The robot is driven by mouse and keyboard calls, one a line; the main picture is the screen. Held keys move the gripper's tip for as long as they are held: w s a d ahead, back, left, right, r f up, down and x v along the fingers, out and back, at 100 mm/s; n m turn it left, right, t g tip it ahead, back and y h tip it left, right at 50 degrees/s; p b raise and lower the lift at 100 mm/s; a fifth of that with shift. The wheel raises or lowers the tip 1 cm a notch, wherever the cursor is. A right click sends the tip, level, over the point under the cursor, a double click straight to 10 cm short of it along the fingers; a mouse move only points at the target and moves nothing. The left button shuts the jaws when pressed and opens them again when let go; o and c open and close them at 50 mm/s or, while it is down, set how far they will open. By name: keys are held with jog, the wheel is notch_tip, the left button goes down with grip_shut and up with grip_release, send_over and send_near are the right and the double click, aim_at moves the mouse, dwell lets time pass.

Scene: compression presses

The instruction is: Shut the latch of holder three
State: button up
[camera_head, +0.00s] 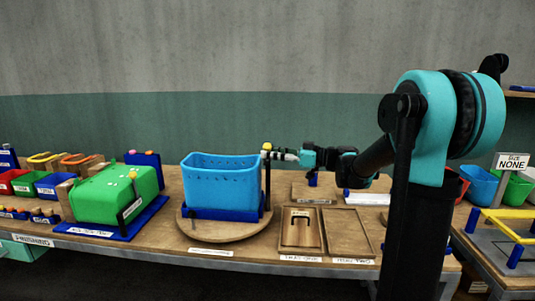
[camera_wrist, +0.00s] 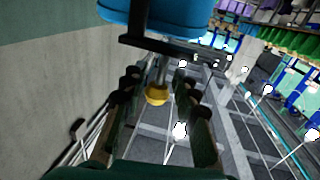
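A blue tub (camera_head: 221,180) sits in a blue holder (camera_head: 222,213) on a round wooden turntable (camera_head: 215,230). A dark upright latch bar (camera_head: 268,185) stands at its right side, with a yellow knob (camera_head: 267,147) at the top. I cannot read a number for this holder. My gripper (camera_head: 284,155) is just right of the knob. In the wrist view the yellow knob (camera_wrist: 157,96) is between the two fingers of my gripper (camera_wrist: 157,82), with gaps visible on both sides. The gripper looks open. The dark bar (camera_wrist: 165,47) crosses beside the blue tub (camera_wrist: 165,14).
A green tub (camera_head: 114,193) in another blue holder (camera_head: 118,228) stands at the left, with coloured bins behind. Wooden trays (camera_head: 349,232) lie right of the turntable. A yellow-topped frame (camera_head: 505,228) and a "SIZE NONE" sign (camera_head: 512,162) are at the far right.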

jog(key=shift+w+a, duration=0.1)
jog(key=shift+a, duration=0.55)
jog(key=shift+c, duration=0.6)
grip_shut()
